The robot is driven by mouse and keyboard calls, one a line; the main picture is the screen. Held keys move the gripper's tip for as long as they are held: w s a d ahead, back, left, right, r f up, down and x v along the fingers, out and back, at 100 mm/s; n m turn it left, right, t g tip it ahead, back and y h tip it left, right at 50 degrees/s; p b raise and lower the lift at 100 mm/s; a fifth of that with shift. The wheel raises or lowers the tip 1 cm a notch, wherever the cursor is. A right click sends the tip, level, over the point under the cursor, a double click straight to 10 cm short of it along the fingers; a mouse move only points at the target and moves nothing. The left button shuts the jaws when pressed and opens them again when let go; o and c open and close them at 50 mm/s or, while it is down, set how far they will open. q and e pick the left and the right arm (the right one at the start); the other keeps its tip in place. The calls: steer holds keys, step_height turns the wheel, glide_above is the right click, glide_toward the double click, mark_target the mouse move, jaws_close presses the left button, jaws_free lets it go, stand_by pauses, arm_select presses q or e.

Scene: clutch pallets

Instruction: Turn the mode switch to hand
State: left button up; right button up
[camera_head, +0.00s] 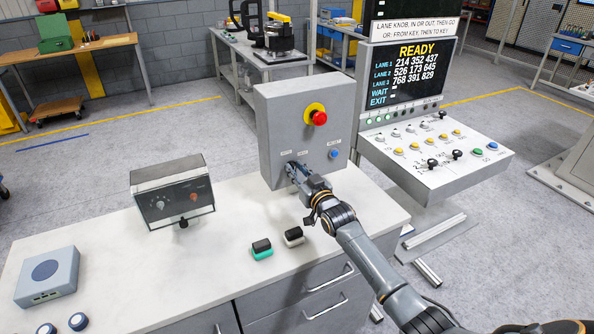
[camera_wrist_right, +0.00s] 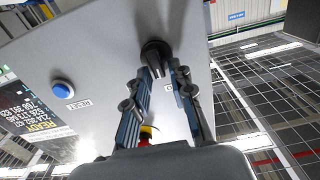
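The grey control box (camera_head: 290,115) stands on the white bench. The mode switch, a black knob on its lower face, is mostly covered by my right gripper in the head view; it shows in the right wrist view (camera_wrist_right: 154,53). Small labels reading like auto and hand sit above it, too small to read surely. My right gripper (camera_head: 293,168) is at the switch, its fingers (camera_wrist_right: 164,76) apart on either side of the knob's lever. A gap shows beside the lever; contact is not clear. My left gripper is not in view.
The box also has a red emergency button (camera_head: 318,117) and a blue reset button (camera_head: 334,154). A console (camera_head: 440,165) stands to the right.

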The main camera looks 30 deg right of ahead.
jaws_close()
steer(key=shift+m, duration=0.3)
steer(key=shift+d+f+m+b, duration=0.2)
steer(key=shift+m+b, duration=0.25)
steer(key=shift+m, duration=1.4)
steer(key=shift+d+f+m+b, duration=0.15)
steer(key=shift+m+b, duration=0.25)
steer(key=shift+m, duration=1.5)
steer(key=shift+d+f+m+b, duration=0.15)
steer(key=shift+m+b, duration=0.3)
steer(key=shift+m, duration=1.4)
steer(key=shift+r, duration=0.1)
steer(key=shift+o, duration=2.4)
jaws_free()
steer(key=shift+d, duration=0.1)
